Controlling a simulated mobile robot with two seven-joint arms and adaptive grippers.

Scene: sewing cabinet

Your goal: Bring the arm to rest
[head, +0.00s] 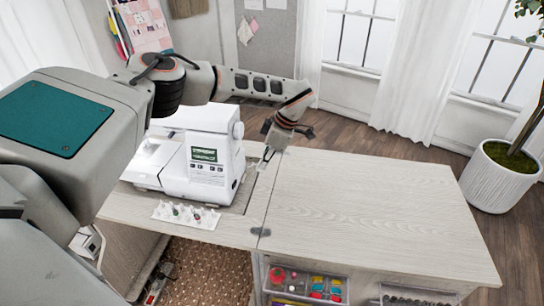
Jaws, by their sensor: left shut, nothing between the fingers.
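My left arm comes in from the left and reaches over the back of the sewing cabinet (370,205). My left gripper (266,158) is at the end of it, pointing down over the tabletop just right of the white sewing machine (206,160). Its fingers are together with nothing held between them. Whether the fingertips touch the tabletop is hard to tell. My right gripper is not in view.
A white tray (165,211) with several small items lies at the machine's front. The right half of the tabletop is clear. Open drawers (300,298) with colourful supplies show below the front edge. A potted plant (505,180) stands at the right.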

